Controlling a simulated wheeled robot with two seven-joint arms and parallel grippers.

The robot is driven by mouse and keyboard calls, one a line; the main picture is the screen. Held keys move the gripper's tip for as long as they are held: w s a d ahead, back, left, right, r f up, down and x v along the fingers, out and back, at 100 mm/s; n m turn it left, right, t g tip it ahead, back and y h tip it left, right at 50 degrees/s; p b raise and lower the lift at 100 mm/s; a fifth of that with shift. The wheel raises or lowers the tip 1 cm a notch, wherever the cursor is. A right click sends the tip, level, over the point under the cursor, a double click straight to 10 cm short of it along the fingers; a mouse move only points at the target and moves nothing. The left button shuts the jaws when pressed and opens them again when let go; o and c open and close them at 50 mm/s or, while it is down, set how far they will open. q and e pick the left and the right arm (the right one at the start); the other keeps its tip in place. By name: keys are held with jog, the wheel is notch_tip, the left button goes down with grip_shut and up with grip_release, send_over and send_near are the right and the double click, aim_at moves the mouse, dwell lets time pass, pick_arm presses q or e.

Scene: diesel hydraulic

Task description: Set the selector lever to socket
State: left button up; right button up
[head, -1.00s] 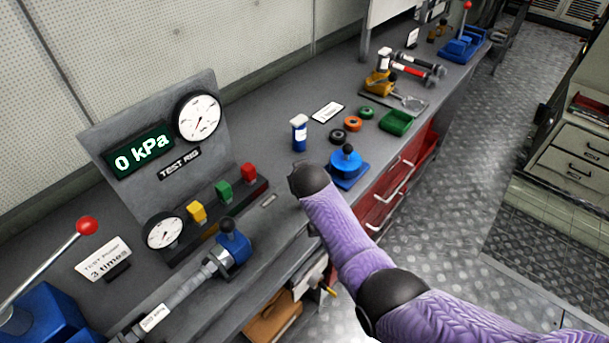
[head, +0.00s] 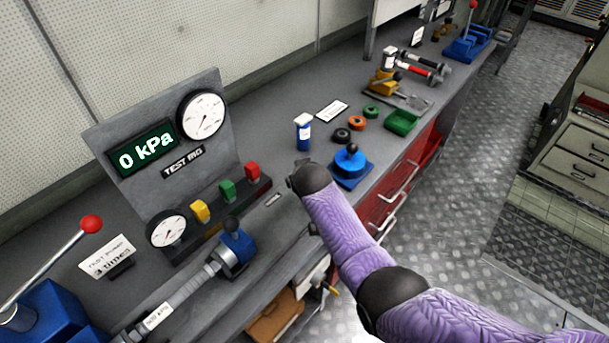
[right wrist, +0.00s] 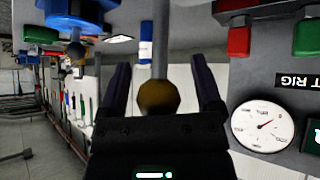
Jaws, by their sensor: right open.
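In the right wrist view, which is upside down, a grey rod (right wrist: 160,50) with a brownish round knob (right wrist: 158,98) stands between my gripper fingers. It looks like the selector lever, but no socket label can be read. My right gripper (right wrist: 161,72) is open, with one dark finger on each side of the knob. I cannot tell whether either finger touches it. In the head view my purple right arm reaches to the bench's front edge; its gripper and this lever are hidden there. My left gripper is not in view.
The test rig (head: 212,150) stands on the left, its display reading 0 kPa. A blue base with a black knob (head: 350,162) and a blue bottle (head: 303,132) stand beyond my arm. A red-knobbed pump lever (head: 91,224) is at the left.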

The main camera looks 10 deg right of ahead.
jog(key=shift+s+r+p, duration=0.15)
jog(key=shift+r+p, duration=0.15)
jog(key=shift+p, duration=0.05)
jog(key=p+v, duration=0.4)
jog(key=v, duration=0.5)
jog(key=shift+s, duration=0.15)
jog(key=shift+s, duration=0.1)
